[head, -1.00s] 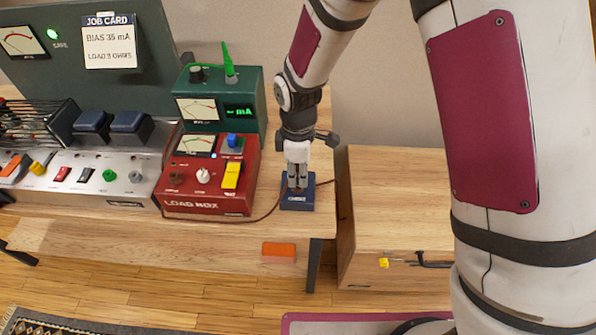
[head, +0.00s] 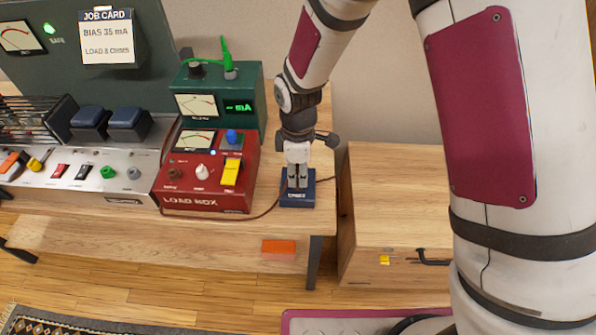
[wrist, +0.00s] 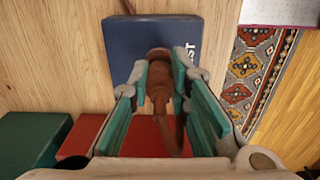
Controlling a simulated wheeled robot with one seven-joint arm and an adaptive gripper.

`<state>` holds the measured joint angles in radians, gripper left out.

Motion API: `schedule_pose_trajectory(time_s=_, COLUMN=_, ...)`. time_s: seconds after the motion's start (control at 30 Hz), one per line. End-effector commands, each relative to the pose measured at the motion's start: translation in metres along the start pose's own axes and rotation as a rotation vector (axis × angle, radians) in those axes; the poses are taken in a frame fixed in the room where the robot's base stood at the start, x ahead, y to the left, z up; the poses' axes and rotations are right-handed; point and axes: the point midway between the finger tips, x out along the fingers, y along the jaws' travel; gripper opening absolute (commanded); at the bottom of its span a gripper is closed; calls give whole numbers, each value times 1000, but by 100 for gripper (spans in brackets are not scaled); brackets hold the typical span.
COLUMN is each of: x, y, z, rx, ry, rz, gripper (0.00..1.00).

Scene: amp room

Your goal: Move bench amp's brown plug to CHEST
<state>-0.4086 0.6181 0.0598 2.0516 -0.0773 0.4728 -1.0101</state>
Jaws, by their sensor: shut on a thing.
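The brown plug (wrist: 160,80) is between my gripper's fingers, over the dark blue box. My gripper (head: 297,186) is shut on it and points down; its fingers also show in the wrist view (wrist: 163,70). The blue box (head: 298,202), lettered CHEST, sits at the bench's right end; in the wrist view (wrist: 122,42) only "ST" is readable. The plug's far end meets the box face, but I cannot tell how deeply it sits. A brown lead (head: 264,214) runs from the load box side to the blue box. The silver bench amp (head: 125,190) stands at the left.
The red load box (head: 205,201) and green meter box (head: 215,85) stand left of my gripper. A wooden chest (head: 395,190) is at the right, with a lead reaching toward it.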

Motion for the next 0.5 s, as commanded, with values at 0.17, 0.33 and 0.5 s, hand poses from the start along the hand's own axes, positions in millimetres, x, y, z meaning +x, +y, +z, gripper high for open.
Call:
schedule_pose_trajectory(time_s=0.17, x=0, y=0, z=0, rx=0, ry=0, rz=0, gripper=41)
schedule_pose_trajectory(time_s=0.33, x=0, y=0, z=0, rx=0, ry=0, rz=0, gripper=41)
schedule_pose_trajectory(time_s=0.5, x=-2, y=0, z=0, rx=0, ry=0, rz=0, gripper=41)
